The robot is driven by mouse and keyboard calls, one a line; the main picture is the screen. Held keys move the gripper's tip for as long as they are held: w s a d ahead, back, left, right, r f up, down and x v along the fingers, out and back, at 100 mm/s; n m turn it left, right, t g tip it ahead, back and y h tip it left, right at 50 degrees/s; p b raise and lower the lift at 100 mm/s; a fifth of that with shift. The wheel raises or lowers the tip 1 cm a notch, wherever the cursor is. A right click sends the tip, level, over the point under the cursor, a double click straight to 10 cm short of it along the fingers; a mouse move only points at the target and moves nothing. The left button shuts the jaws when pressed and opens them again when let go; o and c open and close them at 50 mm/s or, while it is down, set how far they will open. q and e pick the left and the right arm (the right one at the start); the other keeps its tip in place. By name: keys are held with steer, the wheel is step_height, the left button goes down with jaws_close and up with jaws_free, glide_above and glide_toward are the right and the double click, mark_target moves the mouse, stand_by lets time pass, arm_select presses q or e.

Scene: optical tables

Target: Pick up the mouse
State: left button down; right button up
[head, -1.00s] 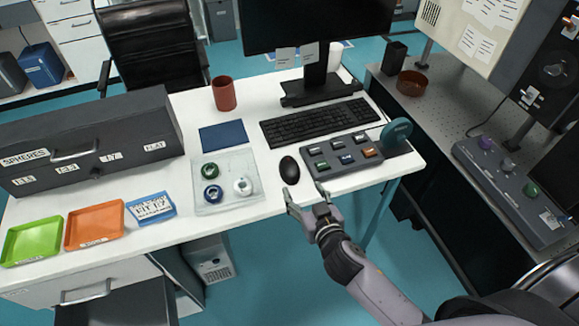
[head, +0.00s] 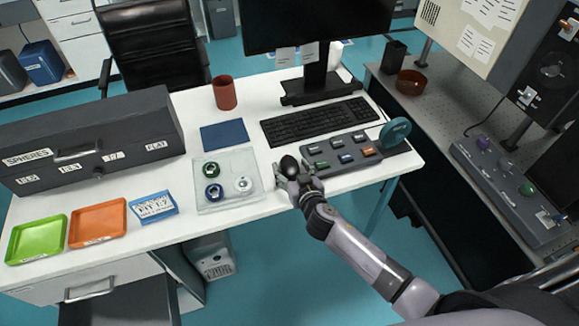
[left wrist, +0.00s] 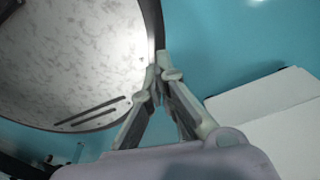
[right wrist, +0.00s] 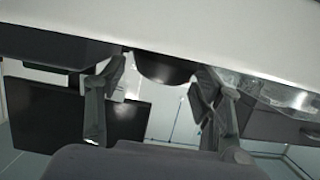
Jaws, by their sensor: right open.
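The black mouse (head: 289,164) lies on the white desk, left of the grey button panel. My right gripper (head: 291,174) is at the near side of the mouse, its fingers on either side of it. In the right wrist view, the dark rounded mouse (right wrist: 165,68) shows between the two spread fingers (right wrist: 158,82); I cannot tell whether they touch it. My left gripper is out of the head view. In the left wrist view its fingertips (left wrist: 160,68) are together, with nothing visible between them.
The button panel (head: 342,150) stands close right of the mouse, and a clear tray (head: 226,201) with several round pieces is close left. The keyboard (head: 313,121) lies behind. The desk's front edge runs beneath my right gripper.

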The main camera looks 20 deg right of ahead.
steer(key=c, duration=1)
